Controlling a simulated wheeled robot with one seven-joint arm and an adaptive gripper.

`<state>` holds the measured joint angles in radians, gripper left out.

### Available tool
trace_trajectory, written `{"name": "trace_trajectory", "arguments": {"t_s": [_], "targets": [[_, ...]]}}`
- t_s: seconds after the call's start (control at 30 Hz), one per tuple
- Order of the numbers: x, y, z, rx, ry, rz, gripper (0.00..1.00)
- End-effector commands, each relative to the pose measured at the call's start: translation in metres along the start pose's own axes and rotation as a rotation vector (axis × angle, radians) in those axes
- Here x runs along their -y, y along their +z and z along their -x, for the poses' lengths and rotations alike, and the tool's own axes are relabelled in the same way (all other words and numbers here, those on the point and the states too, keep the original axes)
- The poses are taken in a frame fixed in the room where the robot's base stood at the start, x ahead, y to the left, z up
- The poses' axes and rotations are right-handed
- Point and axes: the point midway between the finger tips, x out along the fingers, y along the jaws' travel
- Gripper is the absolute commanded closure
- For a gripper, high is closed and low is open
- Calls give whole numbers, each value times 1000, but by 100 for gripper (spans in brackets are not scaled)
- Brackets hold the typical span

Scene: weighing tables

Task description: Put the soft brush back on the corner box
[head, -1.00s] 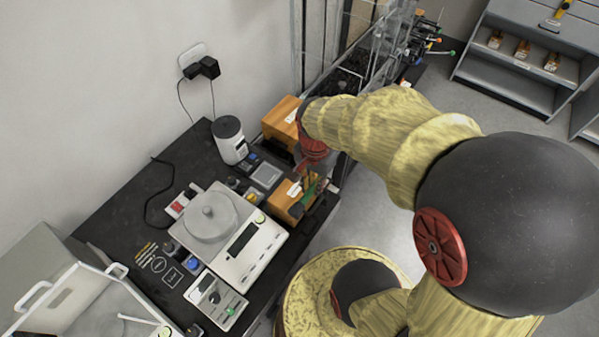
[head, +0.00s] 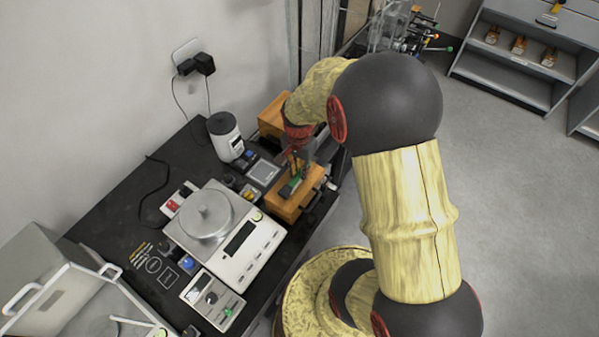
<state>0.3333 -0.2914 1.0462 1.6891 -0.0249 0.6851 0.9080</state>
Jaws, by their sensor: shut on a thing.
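My gripper (head: 297,171) points down over the nearer orange-brown wooden box (head: 287,207) at the right edge of the dark table. It is shut on the soft brush, a small item with a green part (head: 290,187) showing below the fingers. The brush is at the top of this box; I cannot tell whether it touches the box or hangs just above it. The fingers hide part of the brush. A second wooden box (head: 270,117) stands farther back, partly behind my arm.
A white balance (head: 254,262) with a round pan stands left of the nearer box. A small grey-screened device (head: 263,172) and a white cylindrical device (head: 225,136) stand behind. A control unit (head: 211,299) sits in front. The floor at right is open.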

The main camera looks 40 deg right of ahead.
Motion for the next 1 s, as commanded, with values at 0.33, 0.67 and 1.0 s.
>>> {"name": "trace_trajectory", "arguments": {"t_s": [0.33,0.67,1.0], "targets": [[0,0,-7,-1,-1,0,99],[0,0,-9,-1,-1,0,72],[0,0,-9,-1,-1,0,67]]}}
